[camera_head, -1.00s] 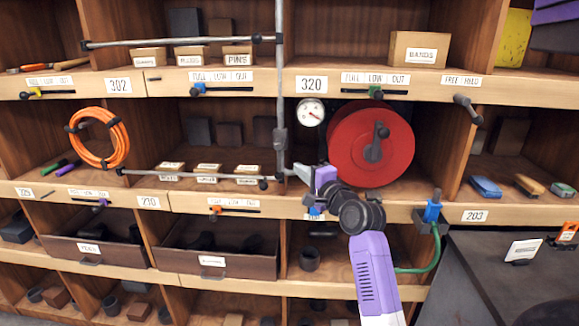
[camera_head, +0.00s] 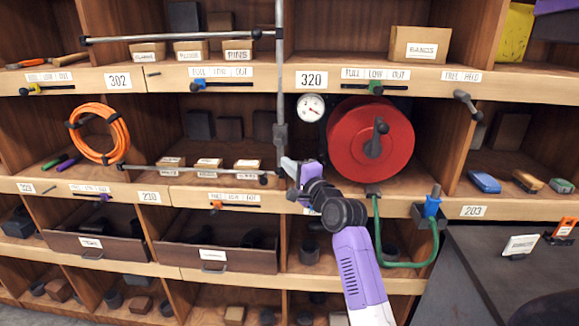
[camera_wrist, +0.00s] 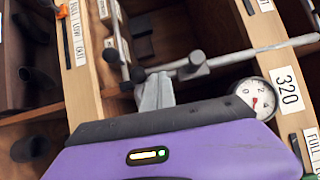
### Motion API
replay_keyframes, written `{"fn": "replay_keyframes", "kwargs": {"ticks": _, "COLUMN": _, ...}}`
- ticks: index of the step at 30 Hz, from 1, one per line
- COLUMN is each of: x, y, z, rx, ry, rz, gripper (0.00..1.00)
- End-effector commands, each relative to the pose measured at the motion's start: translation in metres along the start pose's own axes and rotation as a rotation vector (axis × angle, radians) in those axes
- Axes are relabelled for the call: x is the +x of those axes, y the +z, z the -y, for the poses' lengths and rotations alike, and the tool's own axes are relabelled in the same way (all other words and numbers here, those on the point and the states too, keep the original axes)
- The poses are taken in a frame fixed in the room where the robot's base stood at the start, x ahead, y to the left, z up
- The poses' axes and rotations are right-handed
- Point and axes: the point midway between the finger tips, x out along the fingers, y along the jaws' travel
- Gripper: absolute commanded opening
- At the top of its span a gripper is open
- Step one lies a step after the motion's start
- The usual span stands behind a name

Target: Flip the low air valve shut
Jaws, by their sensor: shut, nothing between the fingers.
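A grey vertical pipe (camera_head: 280,60) runs down the front of the shelves in the head view. A grey fitting (camera_head: 280,134) on its lower part looks like the low air valve; it also shows in the wrist view (camera_wrist: 195,66) as a stub standing off the pipe. I cannot tell whether it is open or shut. My gripper (camera_head: 287,166) is at the pipe's lower end, just below the fitting. In the wrist view, my gripper's fingers (camera_wrist: 157,92) are together and empty, close beside the pipe's end. Whether they touch it is unclear.
A round gauge (camera_head: 311,107) and a red hose reel (camera_head: 370,142) are right of the pipe. A lower horizontal rod (camera_head: 195,173) ends just left of my gripper. A green hose (camera_head: 400,265) hangs right of my arm. Small boxes (camera_head: 208,165) stand behind the rod.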

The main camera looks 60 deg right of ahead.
Motion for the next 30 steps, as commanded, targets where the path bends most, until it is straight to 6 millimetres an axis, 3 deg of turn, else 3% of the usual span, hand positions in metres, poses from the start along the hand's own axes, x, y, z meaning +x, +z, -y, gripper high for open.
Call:
{"fn": "replay_keyframes", "kwargs": {"ticks": 17, "x": 0.006, "y": 0.010, "z": -0.007, "rx": 0.124, "ry": -0.080, "rz": 0.005, "gripper": 0.00}}
{"fn": "replay_keyframes", "kwargs": {"ticks": 30, "x": 0.016, "y": 0.027, "z": -0.011, "rx": 0.451, "ry": -0.298, "rz": 0.007, "gripper": 0.00}}
